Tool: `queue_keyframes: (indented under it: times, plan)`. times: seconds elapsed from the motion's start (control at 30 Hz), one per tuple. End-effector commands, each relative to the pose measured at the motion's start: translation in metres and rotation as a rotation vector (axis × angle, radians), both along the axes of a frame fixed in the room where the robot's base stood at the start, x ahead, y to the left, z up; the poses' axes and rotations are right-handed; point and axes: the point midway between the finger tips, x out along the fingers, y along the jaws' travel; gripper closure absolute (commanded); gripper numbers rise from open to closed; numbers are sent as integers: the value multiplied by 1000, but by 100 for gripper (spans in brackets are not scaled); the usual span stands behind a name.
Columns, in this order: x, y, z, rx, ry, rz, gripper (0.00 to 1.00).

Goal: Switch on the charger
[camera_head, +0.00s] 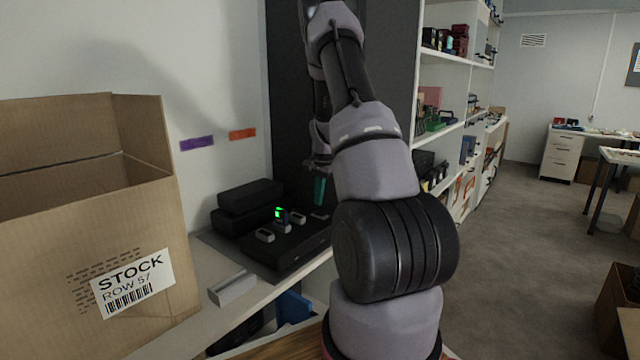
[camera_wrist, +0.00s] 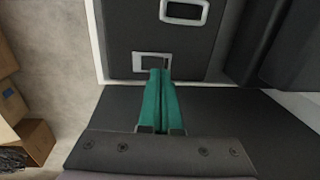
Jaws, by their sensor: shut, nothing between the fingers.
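A black charger box (camera_head: 290,250) lies flat on the white shelf, with several small grey pieces on its top. One of them, upright, shows a lit green display (camera_head: 280,213). My gripper (camera_head: 319,190) is shut and empty, its teal fingers pointing down over the right side of the box. In the wrist view the closed fingertips (camera_wrist: 160,74) overlap a small grey plate (camera_wrist: 140,62) on the dark top. A pale-framed dark rectangle (camera_wrist: 184,22) lies beyond it. I cannot tell whether the fingertips touch the plate, and they partly hide it.
A large open cardboard carton (camera_head: 60,250) stands at the left. Black boxes (camera_head: 248,197) are stacked behind the charger, and a grey block (camera_head: 232,288) lies in front. A dark panel rises behind my arm. Loaded shelves (camera_head: 440,130) line the right, with open floor beyond.

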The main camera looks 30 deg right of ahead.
Motion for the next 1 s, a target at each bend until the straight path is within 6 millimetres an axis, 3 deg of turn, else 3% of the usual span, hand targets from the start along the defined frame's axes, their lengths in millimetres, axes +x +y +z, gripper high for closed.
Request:
queue_keyframes:
  times: [0.23,1.0]
  plan:
    - [3,1,-26,0,0,0,100]
    - [4,2,-35,0,2,0,100]
